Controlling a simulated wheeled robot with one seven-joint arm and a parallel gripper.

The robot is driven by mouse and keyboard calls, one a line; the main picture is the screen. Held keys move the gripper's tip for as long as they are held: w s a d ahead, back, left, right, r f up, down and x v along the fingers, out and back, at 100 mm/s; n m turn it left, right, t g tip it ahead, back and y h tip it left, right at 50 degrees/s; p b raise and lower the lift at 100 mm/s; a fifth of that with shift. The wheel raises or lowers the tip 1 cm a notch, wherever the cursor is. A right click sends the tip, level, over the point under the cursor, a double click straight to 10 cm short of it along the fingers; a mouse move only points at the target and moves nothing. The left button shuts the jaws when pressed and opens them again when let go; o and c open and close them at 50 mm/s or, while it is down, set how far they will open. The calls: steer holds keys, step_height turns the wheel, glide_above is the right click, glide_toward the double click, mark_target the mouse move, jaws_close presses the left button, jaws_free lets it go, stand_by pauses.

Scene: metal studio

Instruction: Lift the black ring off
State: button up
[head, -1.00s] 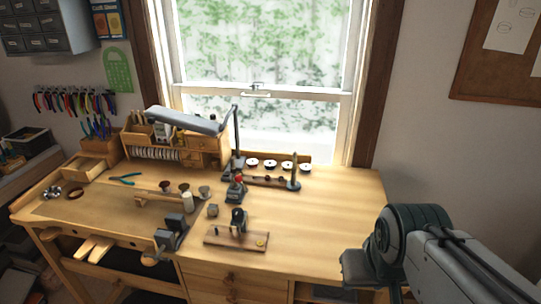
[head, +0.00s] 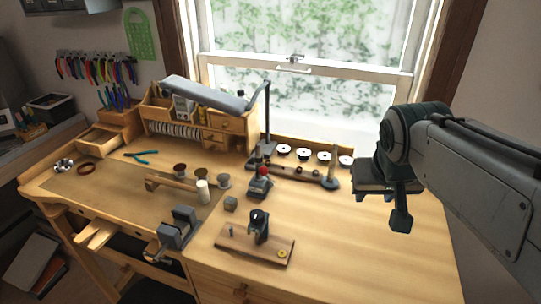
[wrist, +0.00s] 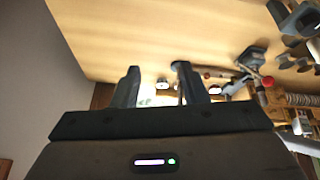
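A wooden board (head: 240,249) lies near the front edge of the workbench in the head view. A dark upright piece (head: 259,225) with a rounded black top stands on it; I cannot tell whether this top is the black ring. A small peg (head: 232,234) and a small yellow disc (head: 283,253) are also on the board. My gripper (head: 400,218) hangs over the right part of the bench, well to the right of the board. In the wrist view my gripper (wrist: 157,73) shows two separated fingers with nothing held between them.
A red-topped tool (head: 260,184) and a dark rack with a post (head: 333,170) stand behind the board. A grey vise (head: 179,230) is left of it. A lamp (head: 205,93) stands at the back. The bench's right side is clear.

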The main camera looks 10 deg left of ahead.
steer(key=w+a+f+n+t+y+b, duration=0.1)
steer(key=w+a+b, duration=0.2)
steer(key=w+a, duration=0.3)
steer(key=w+a+f+n+y+b, duration=0.15)
steer(key=w+a+b, duration=0.25)
steer(key=a, duration=0.5)
steer(key=t+y+b, duration=0.1)
steer(key=b, duration=0.2)
glide_toward(259, 156)
steer(key=shift+w+a+f+n, duration=0.1)
steer(key=shift+f+n, duration=0.25)
steer(key=shift+f, duration=0.15)
steer(key=shift+b+x, duration=1.1)
steer(key=shift+x, duration=3.05)
steer(key=shift+w, duration=0.1)
steer(key=shift+r, duration=0.1)
steer(key=shift+c, duration=0.2)
steer(key=c, duration=0.7)
steer(key=shift+c, duration=0.2)
steer(key=shift+r, duration=0.1)
steer(key=shift+r+p, duration=1.1)
steer(key=shift+r, duration=0.1)
